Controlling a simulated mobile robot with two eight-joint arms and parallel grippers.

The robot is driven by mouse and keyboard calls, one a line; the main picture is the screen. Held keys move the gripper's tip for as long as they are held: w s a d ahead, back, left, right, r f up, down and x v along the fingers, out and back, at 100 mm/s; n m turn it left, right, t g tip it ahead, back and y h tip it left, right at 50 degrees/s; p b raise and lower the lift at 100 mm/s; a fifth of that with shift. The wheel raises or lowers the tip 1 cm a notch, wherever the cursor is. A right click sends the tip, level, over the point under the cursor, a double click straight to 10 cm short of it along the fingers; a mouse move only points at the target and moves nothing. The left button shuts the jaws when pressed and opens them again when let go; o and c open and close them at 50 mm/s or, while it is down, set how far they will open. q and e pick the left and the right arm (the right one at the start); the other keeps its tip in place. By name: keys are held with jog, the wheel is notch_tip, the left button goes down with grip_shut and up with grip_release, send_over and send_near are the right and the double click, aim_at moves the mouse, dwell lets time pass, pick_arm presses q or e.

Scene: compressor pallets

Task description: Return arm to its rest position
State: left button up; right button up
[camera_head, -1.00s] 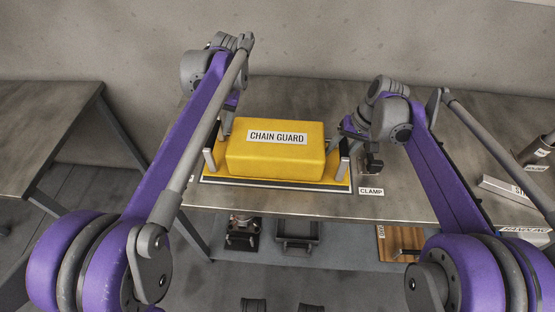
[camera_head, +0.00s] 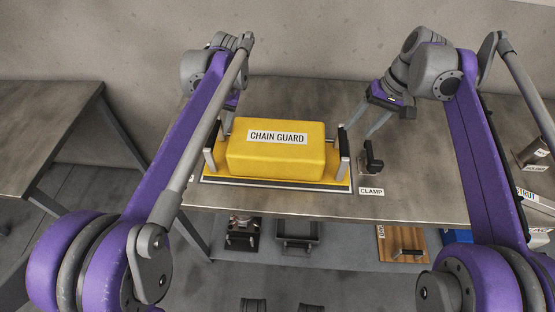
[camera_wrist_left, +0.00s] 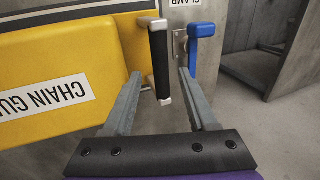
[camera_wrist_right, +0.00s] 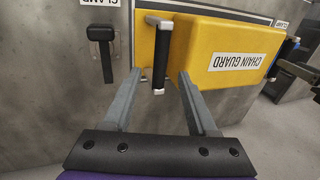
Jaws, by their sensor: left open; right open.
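The yellow chain guard (camera_head: 275,155) sits level on its base on the table, with an upright handle at each end. My right gripper (camera_wrist_right: 159,76) is open and empty. In the head view it is raised behind and right of the right handle (camera_head: 344,153), fingers pointing down toward it. In the right wrist view that handle (camera_wrist_right: 161,53) appears ahead between the fingertips, apart from them. My left gripper (camera_wrist_left: 160,73) is open at the guard's left end, mostly hidden by my arm in the head view. The left handle (camera_wrist_left: 159,60) shows between its fingertips; contact is unclear.
A black clamp (camera_head: 371,158) stands upright right of the guard, above a CLAMP label. A blue clamp (camera_wrist_left: 199,41) is beside the left handle. A holder (camera_head: 537,155) is at the table's far right. Trays and a wooden board (camera_head: 403,243) lie on the lower shelf.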

dwell(0.3)
pick_arm(q)
jog(key=shift+s+r, duration=0.25)
jog(key=shift+s, duration=0.1)
jog(key=s+d+f+t+h+p, duration=0.1)
jog(key=s+p, duration=0.4)
jog(key=s, duration=0.7)
jog(key=s+d+f+t+h+p, duration=0.1)
jog(key=s+t+p, duration=0.3)
jog(key=s, duration=0.8)
jog(key=shift+d+h+p, duration=0.35)
jog(key=shift+d+h, duration=0.35)
jog(key=shift+h, duration=0.1)
pick_arm(e)
jog(key=s+d+f+t+h, duration=0.1)
jog(key=s+f+t, duration=0.1)
jog(key=s, duration=1)
jog(key=s+d+f+t+h, duration=0.1)
jog(key=s+f+t+h, duration=0.1)
jog(key=s, duration=1.1)
jog(key=shift+f+t+h, duration=0.3)
jog(key=shift+f+t, duration=0.3)
jog(key=shift+f, duration=0.05)
pick_arm(q)
jog(key=shift+s+f, duration=0.1)
pick_arm(e)
jog(key=shift+w, duration=0.1)
